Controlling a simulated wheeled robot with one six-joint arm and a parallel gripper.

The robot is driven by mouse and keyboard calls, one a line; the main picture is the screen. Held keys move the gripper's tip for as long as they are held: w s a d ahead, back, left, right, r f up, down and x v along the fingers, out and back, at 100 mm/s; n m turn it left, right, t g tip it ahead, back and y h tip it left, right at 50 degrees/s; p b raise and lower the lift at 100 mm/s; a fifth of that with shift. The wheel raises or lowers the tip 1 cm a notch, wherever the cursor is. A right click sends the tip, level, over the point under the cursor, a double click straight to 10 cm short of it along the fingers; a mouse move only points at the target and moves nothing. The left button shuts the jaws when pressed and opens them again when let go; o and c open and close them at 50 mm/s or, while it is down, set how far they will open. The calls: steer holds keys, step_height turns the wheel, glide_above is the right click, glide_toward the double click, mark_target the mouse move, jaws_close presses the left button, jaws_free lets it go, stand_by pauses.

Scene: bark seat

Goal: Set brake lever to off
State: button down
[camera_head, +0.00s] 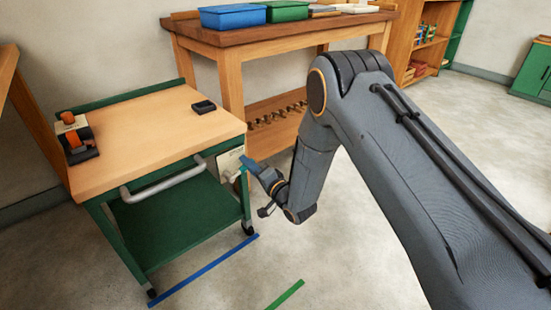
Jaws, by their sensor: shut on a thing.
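A wooden-topped green cart (160,135) stands at the left. A pale panel (230,161) is fixed at its right front corner, beside the handle bar. My gripper (244,165) reaches this panel from the right, with its fingers at the panel's right edge. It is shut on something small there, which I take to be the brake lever. The lever is mostly hidden by the fingers, and its setting cannot be read. Any marking on the panel is too small to read.
A white handle bar (163,182) runs along the cart's front, close to my gripper. A wooden workbench (280,35) with blue and green bins stands behind. Blue (205,270) and green (285,295) floor strips lie in front. The floor at right is clear.

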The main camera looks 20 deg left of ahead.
steer(key=shift+f+m, duration=0.5)
steer(key=shift+m, duration=0.2)
steer(key=shift+f+m, duration=0.15)
steer(key=shift+m, duration=0.15)
steer(key=shift+a+f, duration=0.1)
steer(key=shift+f, duration=0.05)
steer(key=c, duration=1.7)
jaws_free()
steer(key=shift+s, duration=0.1)
steer(key=shift+o, duration=0.2)
steer(key=p+v, duration=0.1)
steer(key=v, duration=0.6)
steer(key=shift+d+p, duration=0.35)
steer(key=shift+d, duration=0.1)
